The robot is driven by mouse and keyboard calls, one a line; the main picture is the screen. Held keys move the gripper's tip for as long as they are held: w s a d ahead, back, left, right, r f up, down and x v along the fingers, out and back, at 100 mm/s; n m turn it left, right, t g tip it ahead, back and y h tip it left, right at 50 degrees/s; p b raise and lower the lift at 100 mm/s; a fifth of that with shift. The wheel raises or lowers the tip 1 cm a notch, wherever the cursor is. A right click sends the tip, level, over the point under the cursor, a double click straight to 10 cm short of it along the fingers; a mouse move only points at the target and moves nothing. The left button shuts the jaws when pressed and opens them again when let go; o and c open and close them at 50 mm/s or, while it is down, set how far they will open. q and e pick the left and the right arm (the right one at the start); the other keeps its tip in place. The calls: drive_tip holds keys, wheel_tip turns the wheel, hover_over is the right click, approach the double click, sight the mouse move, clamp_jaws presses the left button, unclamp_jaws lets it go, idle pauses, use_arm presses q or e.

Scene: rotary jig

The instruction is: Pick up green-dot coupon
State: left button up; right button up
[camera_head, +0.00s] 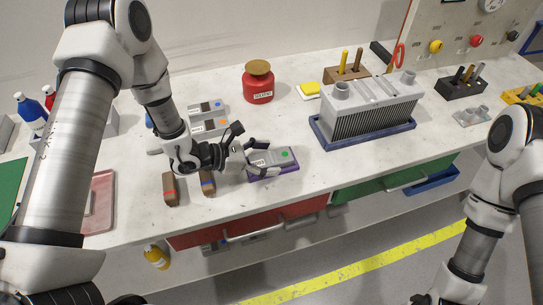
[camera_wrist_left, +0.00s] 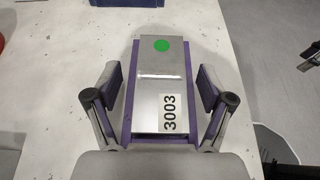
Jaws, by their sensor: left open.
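The green-dot coupon (camera_head: 279,156) is a flat grey metal plate with a green dot at one end and a white label. It rests on a purple holder (camera_head: 274,172) near the front edge of the bench. In the left wrist view the coupon (camera_wrist_left: 161,84) shows its label reading 3003, with purple edges of the holder (camera_wrist_left: 128,123) on both sides. My left gripper (camera_head: 253,157) is open at the coupon's left end. In the wrist view its fingers (camera_wrist_left: 160,88) stand on either side of the coupon, with gaps visible. The right gripper is not visible.
Other coupons with orange (camera_head: 210,127) and blue (camera_head: 206,108) dots lie behind my left gripper. A blue tray (camera_head: 328,140) with a finned grey part (camera_head: 368,108) stands right.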

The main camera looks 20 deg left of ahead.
use_arm(q)
drive_tip(key=shift+s+r, duration=0.1)
drive_tip(key=shift+s, duration=0.1)
drive_tip(key=shift+c, duration=0.3)
drive_tip(key=shift+w+a, duration=0.1)
drive_tip(key=c, duration=1.3)
